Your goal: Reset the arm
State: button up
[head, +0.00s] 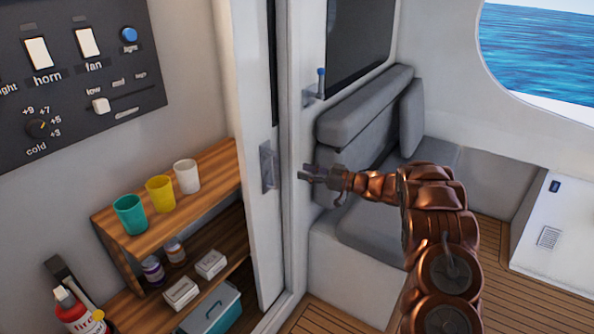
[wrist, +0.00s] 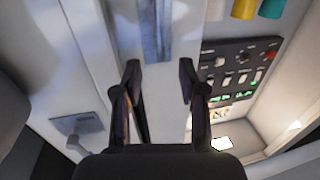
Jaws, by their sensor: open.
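My gripper (head: 308,173) is in the middle of the head view, at the end of my copper-coloured arm. Its fingers point left toward the white sliding door (head: 252,100) and its grey recessed handle plate (head: 268,167). In the wrist view the two dark fingers (wrist: 160,82) stand apart with nothing between them. A grey-blue metal strip (wrist: 155,30) lies beyond the fingertips there. I cannot tell whether any finger touches the door or its frame.
A wooden shelf (head: 150,240) at left holds teal, yellow and white cups (head: 186,176). A switch panel (head: 75,70) is on the wall above. A blue-tipped lever (head: 320,85) is on the wall behind my gripper. A grey cushioned seat (head: 365,120) stands behind my arm. Wooden floor shows at right.

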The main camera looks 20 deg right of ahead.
jog(key=shift+s+d, duration=0.2)
jog(key=shift+d, duration=0.05)
dwell(0.3)
jog(key=w+d+r+m+t+h, duration=0.35)
jog(key=w+d+r+h, duration=0.25)
jog(key=r+h, duration=0.35)
jog(key=s+d+r+m+g+h, duration=0.2)
jog(key=s+r+m+g+h, duration=0.2)
jog(key=s+m+h, duration=0.55)
jog(key=s+a+f+n+g+y, duration=0.1)
jog(key=s+a+g, duration=0.3)
jog(key=s, duration=1.3)
jog(key=s+a+f+n+g+y, duration=0.1)
jog(key=s+a+f+g, duration=0.3)
jog(key=s+a, duration=0.7)
jog(key=s+a+f+n+g+y, duration=0.1)
jog(key=s+a+f+g+y, duration=0.2)
jog(key=s, duration=2)
jog(key=a+g, duration=0.2)
jog(key=a, duration=0.3)
jog(key=shift+s+a+y, duration=0.3)
